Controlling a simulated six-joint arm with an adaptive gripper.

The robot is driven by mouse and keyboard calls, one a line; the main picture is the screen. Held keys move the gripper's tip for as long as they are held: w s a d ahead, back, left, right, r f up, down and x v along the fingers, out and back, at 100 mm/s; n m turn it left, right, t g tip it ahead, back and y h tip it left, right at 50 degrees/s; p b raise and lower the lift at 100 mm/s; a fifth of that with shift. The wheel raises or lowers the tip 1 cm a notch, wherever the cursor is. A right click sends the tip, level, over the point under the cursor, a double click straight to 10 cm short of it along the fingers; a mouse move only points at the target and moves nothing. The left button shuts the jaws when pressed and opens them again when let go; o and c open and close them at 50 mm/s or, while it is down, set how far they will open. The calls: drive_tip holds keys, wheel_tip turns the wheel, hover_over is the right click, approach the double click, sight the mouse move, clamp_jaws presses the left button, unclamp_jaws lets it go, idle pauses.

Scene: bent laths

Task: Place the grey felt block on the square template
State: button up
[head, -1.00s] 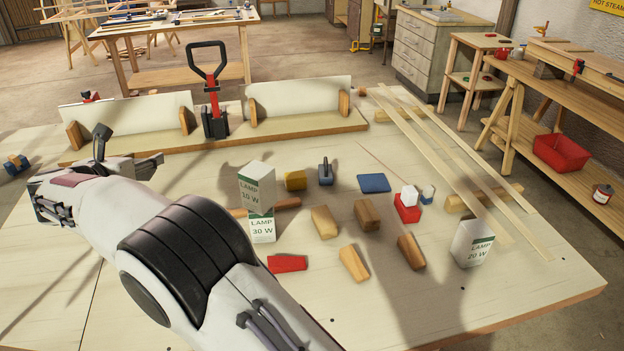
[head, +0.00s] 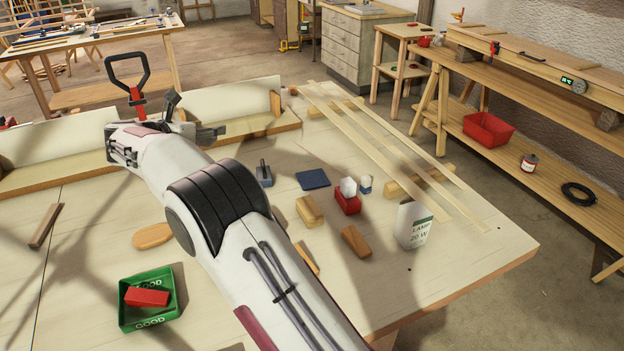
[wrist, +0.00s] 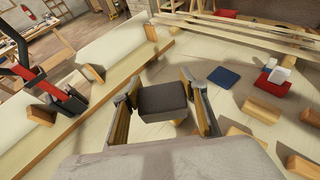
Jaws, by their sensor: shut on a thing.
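My gripper (wrist: 162,95) is shut on the grey felt block (wrist: 163,103), a dark grey block between its two fingers in the wrist view. In the head view my gripper (head: 195,122) is above the table's far part, near the white panels; the block cannot be made out there. The square template (head: 313,179) is a flat dark blue square on the table, to the right of the gripper. It also shows in the wrist view (wrist: 223,77), right of the held block and apart from it. Its top looks bare.
A small blue-grey block with an upright handle (head: 264,175) stands left of the template. A red holder (head: 347,204) with a white piece is to its right. Wooden blocks (head: 309,210), a lamp box (head: 414,225) and long laths (head: 375,140) are around. A green tray (head: 150,312) is front left.

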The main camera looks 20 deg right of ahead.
drive_tip(key=d+m+g+h, duration=0.2)
drive_tip(key=d, duration=1.3)
drive_tip(key=m+g+h, duration=0.1)
drive_tip(key=m+g, duration=0.2)
hover_over(321, 181)
wheel_tip(321, 181, down, 10)
drive_tip(key=shift+f, duration=0.6)
drive_tip(key=shift+f, duration=3.15)
drive_tip(key=shift+f, duration=1.85)
drive_tip(key=shift+f, duration=0.1)
